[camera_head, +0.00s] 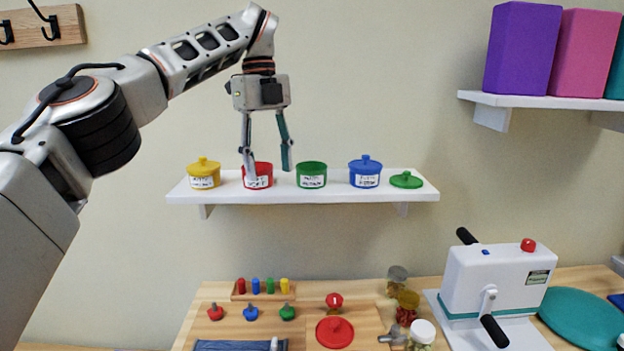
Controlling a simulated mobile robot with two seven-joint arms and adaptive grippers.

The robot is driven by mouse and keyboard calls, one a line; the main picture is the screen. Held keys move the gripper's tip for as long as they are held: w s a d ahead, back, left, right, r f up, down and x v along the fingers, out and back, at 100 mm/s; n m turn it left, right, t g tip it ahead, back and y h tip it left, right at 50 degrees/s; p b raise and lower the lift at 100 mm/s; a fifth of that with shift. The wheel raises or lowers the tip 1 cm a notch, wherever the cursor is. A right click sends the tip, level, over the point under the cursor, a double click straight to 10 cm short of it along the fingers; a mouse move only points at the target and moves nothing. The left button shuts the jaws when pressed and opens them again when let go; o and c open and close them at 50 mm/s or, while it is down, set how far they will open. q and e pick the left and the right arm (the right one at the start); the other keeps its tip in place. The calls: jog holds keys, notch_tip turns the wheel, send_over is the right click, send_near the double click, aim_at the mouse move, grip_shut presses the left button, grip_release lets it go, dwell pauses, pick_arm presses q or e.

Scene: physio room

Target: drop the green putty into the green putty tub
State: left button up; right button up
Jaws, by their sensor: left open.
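The green putty tub (311,176) stands upright and open on the white wall shelf (230,193), with a white label on its front. Its green lid (406,180) lies on the shelf at the right end. I cannot make out any green putty; the tub's inside is mostly hidden by its rim. My left gripper (268,172) points down, open and empty, left of the green tub. Its fingers hang over and in front of the open red tub (258,182), partly covering it. I cannot tell whether they touch it. My right gripper is not in view.
A lidded yellow tub (204,182) and a lidded blue tub (364,180) share the shelf. Below, a wooden table holds a red lid (335,332), small coloured knobbed pieces, jars and a white cranked machine (497,283). Coloured blocks stand on a higher shelf (540,102) at right.

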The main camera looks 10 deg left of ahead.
pick_arm(q)
jog(key=s+a+f+m+y+b, duration=0.1)
jog(key=s+a+f+m+b, duration=0.1)
jog(key=f+m, duration=0.8)
jog(key=s+a+f+m+y+b, duration=0.1)
jog(key=s+a+f+m+b, duration=0.1)
jog(key=f+m, duration=0.8)
jog(key=m, duration=0.7)
jog(key=shift+f+t+y, duration=0.3)
jog(key=shift+f, duration=0.1)
